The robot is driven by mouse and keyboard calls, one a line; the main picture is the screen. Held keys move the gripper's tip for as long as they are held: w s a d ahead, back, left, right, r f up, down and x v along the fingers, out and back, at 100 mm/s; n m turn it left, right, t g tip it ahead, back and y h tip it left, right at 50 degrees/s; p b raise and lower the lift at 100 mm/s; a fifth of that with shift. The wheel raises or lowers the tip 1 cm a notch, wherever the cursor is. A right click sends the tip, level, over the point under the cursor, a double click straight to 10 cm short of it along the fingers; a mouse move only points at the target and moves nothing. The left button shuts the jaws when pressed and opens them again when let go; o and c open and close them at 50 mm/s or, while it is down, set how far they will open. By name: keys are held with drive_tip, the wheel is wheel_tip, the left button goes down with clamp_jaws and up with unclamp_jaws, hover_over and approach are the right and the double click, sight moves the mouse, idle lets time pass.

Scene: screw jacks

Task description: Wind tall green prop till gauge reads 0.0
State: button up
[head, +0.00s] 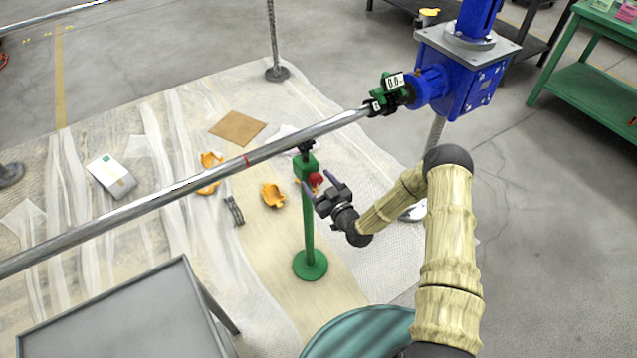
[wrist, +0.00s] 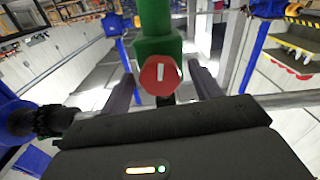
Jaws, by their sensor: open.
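The tall green prop (head: 308,225) stands upright on a round green base, with its dark head close under the long steel bar (head: 200,182). Its red knob (head: 316,180) faces my gripper. My gripper (head: 320,188) is open at the knob. In the wrist view, the red knob (wrist: 161,75) with a white mark shows between the two fingers, with gaps at both sides; the green prop body (wrist: 157,35) is behind it. A small gauge (head: 394,81) on the green clamp at the bar's right end seems to show 0.0, but its digits are tiny.
A blue gearbox (head: 462,80) on a stand meets the bar's right end. Orange pieces (head: 272,195), a cardboard sheet (head: 238,128) and a white packet (head: 112,177) lie on the sheeted floor. A grey table (head: 125,315) is at front left; a green bench (head: 590,95) is at right.

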drive_tip(key=c, duration=1)
drive_tip(key=shift+f+m+b, duration=0.1)
drive_tip(key=shift+m+b, duration=0.45)
drive_tip(key=shift+m, duration=0.35)
drive_tip(key=o, duration=1)
drive_tip(key=b+v, duration=0.1)
drive_tip(key=v, duration=1.6)
